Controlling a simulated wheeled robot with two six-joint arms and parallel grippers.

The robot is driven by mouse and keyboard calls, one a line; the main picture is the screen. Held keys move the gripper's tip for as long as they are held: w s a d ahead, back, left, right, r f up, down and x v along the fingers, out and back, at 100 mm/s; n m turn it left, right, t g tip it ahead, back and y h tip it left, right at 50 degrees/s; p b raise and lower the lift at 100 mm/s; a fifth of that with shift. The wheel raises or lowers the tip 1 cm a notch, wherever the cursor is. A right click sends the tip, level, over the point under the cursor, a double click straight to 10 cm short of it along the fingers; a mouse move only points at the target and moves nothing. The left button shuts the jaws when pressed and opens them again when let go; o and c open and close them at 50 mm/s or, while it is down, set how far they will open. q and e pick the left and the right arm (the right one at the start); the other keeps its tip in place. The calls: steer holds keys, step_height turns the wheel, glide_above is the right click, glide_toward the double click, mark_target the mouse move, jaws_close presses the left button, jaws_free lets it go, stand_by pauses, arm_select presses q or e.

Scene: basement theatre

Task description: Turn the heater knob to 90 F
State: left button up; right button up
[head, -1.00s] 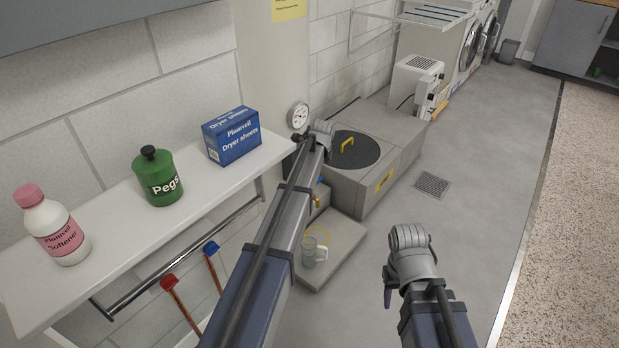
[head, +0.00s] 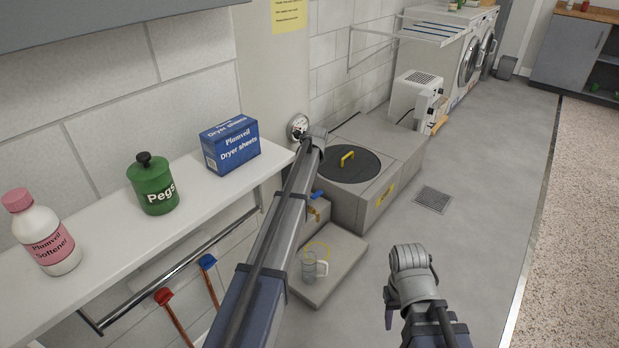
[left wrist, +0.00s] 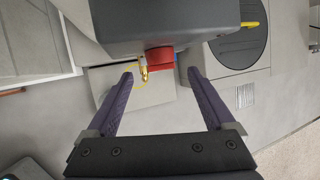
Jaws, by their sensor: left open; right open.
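A red knob (left wrist: 159,60) sits on the underside of a dark grey box (left wrist: 165,25) in the left wrist view. I cannot read any scale on it. My left gripper (left wrist: 160,76) is open there, its two purple fingers apart, one on each side of the knob and pointing at it. Nothing is between the fingers up close. In the head view my left arm hides the knob and the gripper. The pale tall heater casing (head: 272,75) with a yellow notice and a round gauge (head: 298,127) stands behind that arm. My right gripper (head: 389,308) is partly visible low in the head view, empty.
A shelf (head: 110,238) at left holds a softener bottle (head: 45,240), a green peg jar (head: 153,185) and a dryer-sheet box (head: 230,145). A clear mug (head: 309,267) stands on a low slab (head: 343,263). A grey box with a black lid (head: 350,163) is beyond. The floor at right is clear.

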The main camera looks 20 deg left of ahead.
arm_select(q)
steer(key=b+x, duration=0.4)
steer(key=x, duration=0.2)
steer(key=shift+f+b, duration=0.15)
steer(key=shift+b, duration=0.25)
steer(key=c, duration=1.3)
steer(key=shift+c, duration=0.2)
